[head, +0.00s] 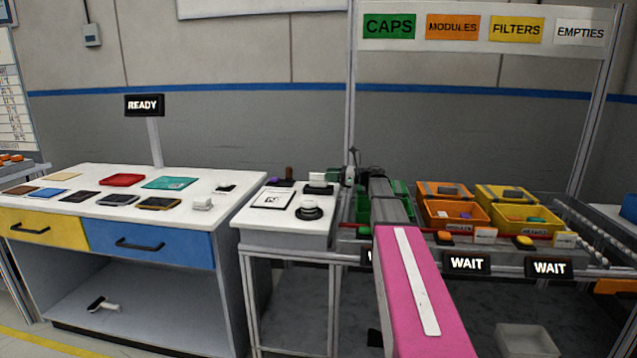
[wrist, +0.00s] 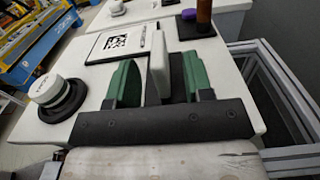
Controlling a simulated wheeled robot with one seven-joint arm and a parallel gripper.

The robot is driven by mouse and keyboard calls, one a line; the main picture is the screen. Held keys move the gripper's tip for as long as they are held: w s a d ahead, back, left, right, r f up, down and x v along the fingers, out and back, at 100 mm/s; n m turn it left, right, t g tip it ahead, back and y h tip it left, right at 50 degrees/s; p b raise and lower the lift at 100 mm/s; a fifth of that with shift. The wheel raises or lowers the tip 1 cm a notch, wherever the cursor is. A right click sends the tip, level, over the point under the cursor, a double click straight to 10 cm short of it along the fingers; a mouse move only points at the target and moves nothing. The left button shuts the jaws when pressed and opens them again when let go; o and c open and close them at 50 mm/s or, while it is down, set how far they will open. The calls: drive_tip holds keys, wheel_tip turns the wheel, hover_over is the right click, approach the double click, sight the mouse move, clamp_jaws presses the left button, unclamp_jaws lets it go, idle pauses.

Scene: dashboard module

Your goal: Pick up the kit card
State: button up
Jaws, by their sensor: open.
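A thick white upright plate (wrist: 158,70), probably the kit card, stands between the fingers of my gripper (wrist: 157,80) in the wrist view. My green-padded fingers are open, one on each side of it, with a gap on the left; contact on the right is unclear. In the head view the white plate (head: 317,177) sits on a black base on the small white table (head: 285,226). My gripper (head: 345,176) is just right of it, small and partly hidden by my arm. A flat black-framed sheet with a black printed pattern (wrist: 115,42) lies beside it.
A white-topped round black item (head: 309,208) stands near the front edge. A brown bottle (wrist: 204,12) and purple item (wrist: 189,14) stand behind. Orange bins (head: 445,213) are right; a bench with several devices (head: 122,180) is left.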

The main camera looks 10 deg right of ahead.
sight(319, 174)
drive_tip(key=x, duration=0.5)
drive_tip(key=shift+s+a, duration=0.1)
clamp_jaws()
